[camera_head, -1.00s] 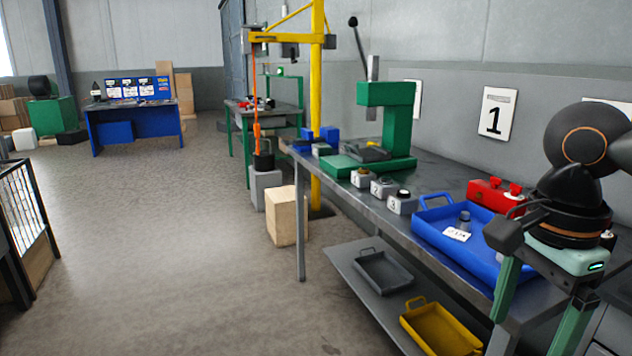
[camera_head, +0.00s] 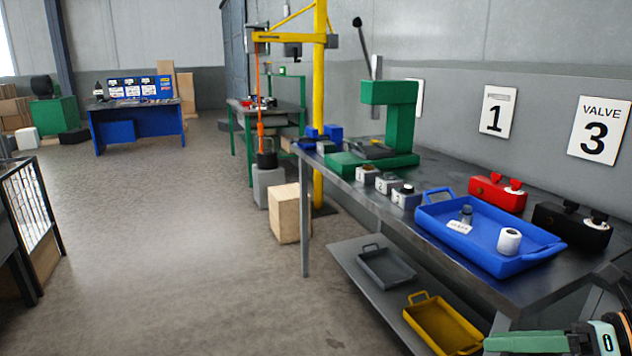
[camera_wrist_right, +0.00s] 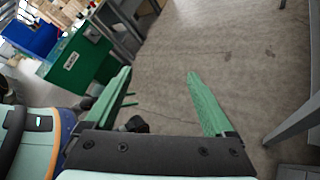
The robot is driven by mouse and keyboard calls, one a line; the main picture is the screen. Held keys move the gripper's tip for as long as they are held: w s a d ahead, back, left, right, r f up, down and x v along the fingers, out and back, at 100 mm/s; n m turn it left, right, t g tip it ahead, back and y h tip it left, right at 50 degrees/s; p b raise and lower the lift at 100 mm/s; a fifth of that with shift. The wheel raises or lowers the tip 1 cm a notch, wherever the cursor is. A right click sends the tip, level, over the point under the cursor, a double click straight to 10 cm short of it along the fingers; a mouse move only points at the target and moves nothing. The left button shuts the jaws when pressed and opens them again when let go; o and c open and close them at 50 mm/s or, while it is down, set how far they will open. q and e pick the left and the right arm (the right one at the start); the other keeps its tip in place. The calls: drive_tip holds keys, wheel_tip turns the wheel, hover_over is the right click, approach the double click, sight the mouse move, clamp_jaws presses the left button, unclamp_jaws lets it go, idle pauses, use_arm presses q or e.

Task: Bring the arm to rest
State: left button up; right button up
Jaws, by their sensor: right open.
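My right gripper (camera_head: 500,342) is low in the bottom right corner of the head view, partly cut off by the frame edge. Its green fingers point left, in front of the steel bench (camera_head: 462,297). In the right wrist view the right gripper (camera_wrist_right: 159,74) is open, with its two green fingers well apart. Nothing is between them but a view of the floor (camera_wrist_right: 165,45). My left gripper is not in view.
The bench holds a blue tray (camera_head: 480,250) with a white cylinder (camera_head: 509,240), a red box (camera_head: 497,194), a black box (camera_head: 570,227) and a green press (camera_head: 389,125). A yellow tray (camera_head: 436,322) sits on the lower shelf. The floor (camera_head: 170,240) to the left is clear.

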drive_tip(key=d+f+m+t+h, duration=0.4)
drive_tip(key=f+m+t, duration=0.55)
drive_tip(key=m, duration=0.65)
drive_tip(key=s+a+f+m+g+h, duration=0.1)
drive_tip(key=s+f+m+h, duration=0.15)
drive_tip(key=f+m, duration=0.5)
drive_tip(key=s+a+f+m+g+h, duration=0.1)
drive_tip(key=s+a+f+m+h, duration=0.15)
drive_tip(key=f+m, duration=0.5)
drive_tip(key=s+a+f+m+g, duration=0.2)
drive_tip(key=s+a+f+m, duration=0.25)
drive_tip(key=a, duration=0.25)
drive_tip(key=s+a+f+m+g, duration=0.3)
drive_tip(key=a+f, duration=0.2)
drive_tip(key=a, duration=0.2)
use_arm(q)
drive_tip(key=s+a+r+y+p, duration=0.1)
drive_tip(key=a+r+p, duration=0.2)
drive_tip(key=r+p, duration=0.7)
drive_tip(key=p, duration=0.3)
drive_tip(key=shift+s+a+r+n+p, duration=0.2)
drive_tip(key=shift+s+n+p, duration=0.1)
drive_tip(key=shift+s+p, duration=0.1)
use_arm(e)
drive_tip(key=s+d+r, duration=0.2)
drive_tip(key=d+r, duration=0.1)
drive_tip(key=r, duration=0.6)
drive_tip(key=shift+r, duration=0.4)
drive_tip(key=shift+m, duration=0.25)
